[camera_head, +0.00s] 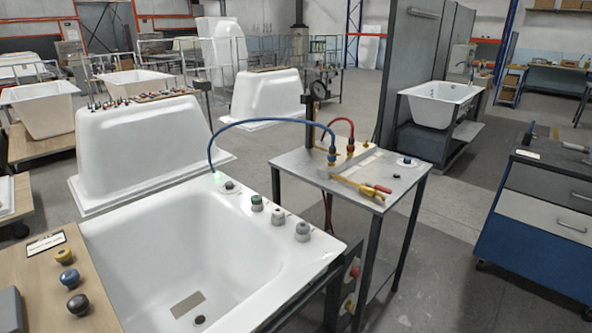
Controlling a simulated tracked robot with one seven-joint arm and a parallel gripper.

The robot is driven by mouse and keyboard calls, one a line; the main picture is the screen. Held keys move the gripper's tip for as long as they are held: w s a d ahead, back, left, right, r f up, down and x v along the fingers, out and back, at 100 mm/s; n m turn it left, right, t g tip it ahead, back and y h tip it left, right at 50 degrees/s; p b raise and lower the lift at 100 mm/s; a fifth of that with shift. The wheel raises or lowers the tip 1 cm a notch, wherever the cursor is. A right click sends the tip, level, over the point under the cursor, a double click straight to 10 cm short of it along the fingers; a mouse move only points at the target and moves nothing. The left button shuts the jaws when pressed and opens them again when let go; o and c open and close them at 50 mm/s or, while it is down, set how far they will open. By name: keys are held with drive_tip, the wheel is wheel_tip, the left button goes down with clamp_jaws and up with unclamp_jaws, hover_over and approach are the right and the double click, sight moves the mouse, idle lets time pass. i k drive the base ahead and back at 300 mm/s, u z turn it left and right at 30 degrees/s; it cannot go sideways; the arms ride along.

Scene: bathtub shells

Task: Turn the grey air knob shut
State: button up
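The nearest knob (302,231) looks grey. The middle knob (278,216) is a paler grey or white. The far knob (256,203) has a dark green top. I cannot tell from their small size which way any knob is turned, and no label can be read. My gripper is not in view.
A wooden board (45,275) with yellow, blue and black knobs lies left. A blue drawer cabinet (530,240) stands right.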

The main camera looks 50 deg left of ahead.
sight(228, 185)
drive_tip(key=z, duration=0.35)
drive_tip(key=i, duration=1.95)
drive_tip(key=u, duration=1.6)
drive_tip(key=i, duration=0.15)
drive_tip(key=u, duration=2.1)
drive_tip(key=i, duration=0.3)
drive_tip(key=u, duration=0.3)
